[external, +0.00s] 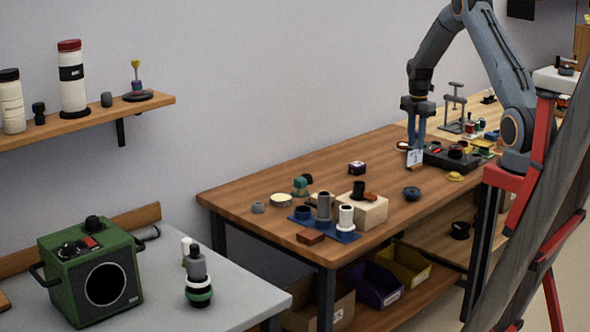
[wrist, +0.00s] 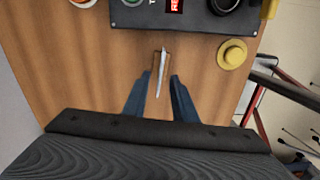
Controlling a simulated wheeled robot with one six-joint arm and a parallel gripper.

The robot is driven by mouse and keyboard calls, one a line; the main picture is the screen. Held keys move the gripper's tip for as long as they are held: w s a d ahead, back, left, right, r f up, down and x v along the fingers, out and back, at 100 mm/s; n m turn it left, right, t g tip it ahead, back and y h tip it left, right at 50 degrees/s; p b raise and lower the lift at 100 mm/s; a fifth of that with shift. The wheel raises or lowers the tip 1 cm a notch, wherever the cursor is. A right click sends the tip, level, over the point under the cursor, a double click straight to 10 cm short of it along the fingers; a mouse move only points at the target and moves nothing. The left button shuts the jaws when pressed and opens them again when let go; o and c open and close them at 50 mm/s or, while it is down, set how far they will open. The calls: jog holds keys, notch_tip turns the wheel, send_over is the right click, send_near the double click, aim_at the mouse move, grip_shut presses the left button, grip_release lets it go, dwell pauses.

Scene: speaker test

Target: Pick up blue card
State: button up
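The blue card (external: 414,157) looks pale blue with a dark mark and stands upright on the wooden table. In the wrist view the card (wrist: 163,70) shows nearly edge-on as a thin pale strip, standing in a small wooden holder (wrist: 155,62). My gripper (external: 417,138) points down at the card in the external view. In the wrist view my gripper (wrist: 160,78) has its two blue fingers apart, one on each side of the card, with a gap on both sides. Nothing is held. How far the fingertips are above the table is hard to tell.
A dark control box (wrist: 185,14) with a red display lies just beyond the card. A yellow knob-like piece (wrist: 232,52) sits to its right. A dark blue round piece (external: 411,193) stands nearer the table's front edge. Bare wood surrounds the holder on the left.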

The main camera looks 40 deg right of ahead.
aim_at(416, 152)
jog(key=shift+f+p, duration=0.8)
jog(key=shift+f, duration=1.4)
jog(key=shift+f, duration=0.25)
grip_shut()
